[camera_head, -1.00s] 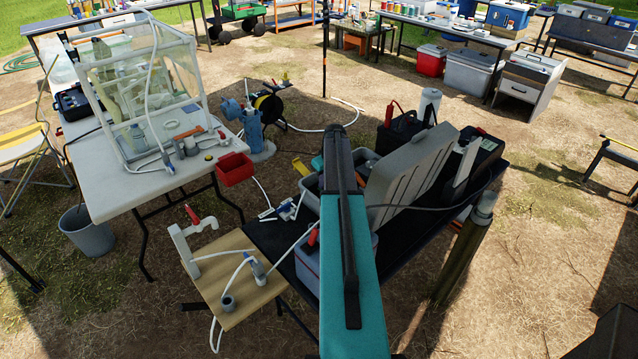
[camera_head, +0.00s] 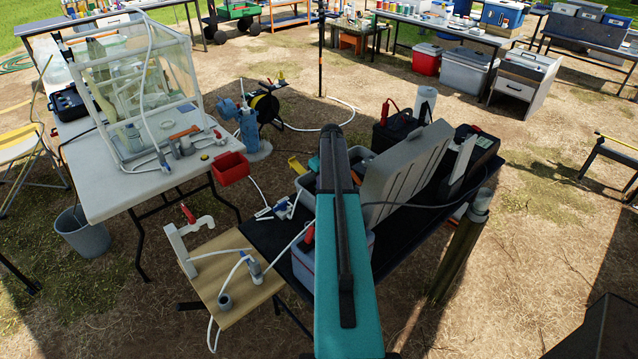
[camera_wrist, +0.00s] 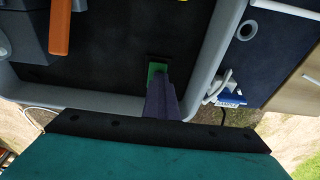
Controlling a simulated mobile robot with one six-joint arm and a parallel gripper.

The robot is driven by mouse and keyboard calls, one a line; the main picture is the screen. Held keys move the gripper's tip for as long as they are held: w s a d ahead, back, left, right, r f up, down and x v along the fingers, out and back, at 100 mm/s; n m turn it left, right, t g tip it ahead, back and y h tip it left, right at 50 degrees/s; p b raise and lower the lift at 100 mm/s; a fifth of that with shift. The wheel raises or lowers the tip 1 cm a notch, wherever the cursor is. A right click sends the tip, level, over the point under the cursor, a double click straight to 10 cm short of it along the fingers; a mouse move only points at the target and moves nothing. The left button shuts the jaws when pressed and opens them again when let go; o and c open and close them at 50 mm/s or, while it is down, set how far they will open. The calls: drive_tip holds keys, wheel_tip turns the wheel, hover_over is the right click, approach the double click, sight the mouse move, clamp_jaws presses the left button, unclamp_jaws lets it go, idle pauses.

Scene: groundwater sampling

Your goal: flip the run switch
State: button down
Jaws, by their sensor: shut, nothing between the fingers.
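In the wrist view, a small green part (camera_wrist: 157,69), which looks like the run switch, sits on a dark panel (camera_wrist: 108,80) inside a grey-rimmed case. My gripper (camera_wrist: 160,84) shows as narrow purple-grey fingers, shut and empty, with their tips at the lower edge of the green part. The tips overlap it in the picture; I cannot tell whether they touch. In the head view, the case's raised grey lid (camera_head: 405,172) stands on the dark table, and my teal arm hides my gripper and the panel.
An orange-handled part (camera_wrist: 60,28) sits at the panel's upper left. The case's grey rim (camera_wrist: 205,75) runs close beside my fingers. In the head view, a wooden board (camera_head: 238,292) with white tubing adjoins the dark table, and a post (camera_head: 462,245) stands to the right.

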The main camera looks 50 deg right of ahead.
drive_tip(key=shift+s, duration=0.25)
drive_tip(key=shift+r, duration=0.2)
drive_tip(key=v, duration=0.1)
drive_tip(key=p+v, duration=0.1)
drive_tip(key=v, duration=0.1)
drive_tip(key=shift+w+a+r, duration=0.1)
drive_tip(key=shift+w, duration=0.1)
drive_tip(key=s+r+b, duration=0.3)
drive_tip(key=s+r, duration=0.1)
drive_tip(key=r, duration=0.5)
drive_tip(key=shift+s+a, duration=0.2)
drive_tip(key=shift+s, duration=0.2)
drive_tip(key=shift+r, duration=0.25)
